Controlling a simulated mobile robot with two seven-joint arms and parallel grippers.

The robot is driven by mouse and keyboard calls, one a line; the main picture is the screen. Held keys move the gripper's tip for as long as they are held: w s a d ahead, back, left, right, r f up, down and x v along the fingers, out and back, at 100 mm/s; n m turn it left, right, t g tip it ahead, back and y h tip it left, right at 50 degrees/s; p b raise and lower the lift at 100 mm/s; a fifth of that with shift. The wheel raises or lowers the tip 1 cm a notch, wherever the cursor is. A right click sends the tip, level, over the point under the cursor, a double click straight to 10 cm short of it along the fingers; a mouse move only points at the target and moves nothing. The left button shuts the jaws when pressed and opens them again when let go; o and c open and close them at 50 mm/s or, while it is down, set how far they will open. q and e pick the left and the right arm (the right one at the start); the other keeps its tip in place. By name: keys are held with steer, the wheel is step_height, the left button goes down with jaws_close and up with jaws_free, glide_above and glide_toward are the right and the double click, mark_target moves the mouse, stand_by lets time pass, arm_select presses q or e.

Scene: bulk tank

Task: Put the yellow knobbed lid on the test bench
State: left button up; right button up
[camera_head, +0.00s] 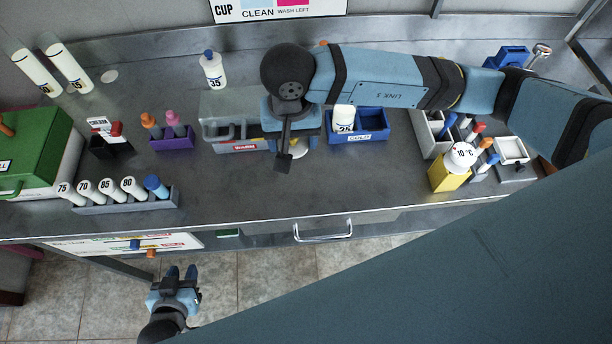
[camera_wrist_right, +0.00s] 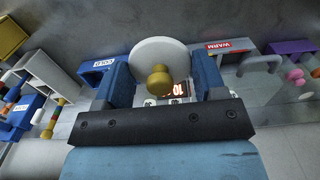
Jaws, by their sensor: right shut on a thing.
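The lid, a white disc with a yellow knob (camera_wrist_right: 158,78), sits between the two blue fingers of my right gripper (camera_wrist_right: 163,88), which is shut on it. In the head view a small part of the white lid (camera_head: 301,153) shows below my right gripper (camera_head: 291,125); the rest is hidden. The lid is over or close to the grey steel bench (camera_head: 250,195); I cannot tell whether it touches anything. A small lit display (camera_wrist_right: 178,90) shows behind the knob. My left gripper (camera_head: 181,270) is open and empty, in front of the bench.
A grey bin with a red label (camera_head: 238,147) and a blue bin (camera_head: 372,135) flank my right gripper. A purple rack (camera_head: 172,140), a bottle rack (camera_head: 130,203) and a green box (camera_head: 35,150) stand left. A yellow block (camera_head: 450,178) stands right. The bench's front middle is clear.

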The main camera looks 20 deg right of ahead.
steer(key=p, duration=0.2)
glide_above(296, 187)
step_height(296, 187, down, 14)
steer(key=shift+r, duration=0.25)
step_height(296, 187, down, 4)
steer(key=shift+f+p, duration=0.1)
steer(key=shift+p, duration=0.2)
arm_select(q)
steer(key=r, duration=0.3)
steer(key=shift+w+a, duration=0.15)
steer(key=shift+a, duration=0.05)
arm_select(e)
steer(key=shift+f, duration=0.1)
steer(key=shift+f+b, duration=0.15)
steer(key=shift+b, duration=0.15)
steer(key=o, duration=0.9)
arm_select(q)
steer(key=shift+d, duration=0.1)
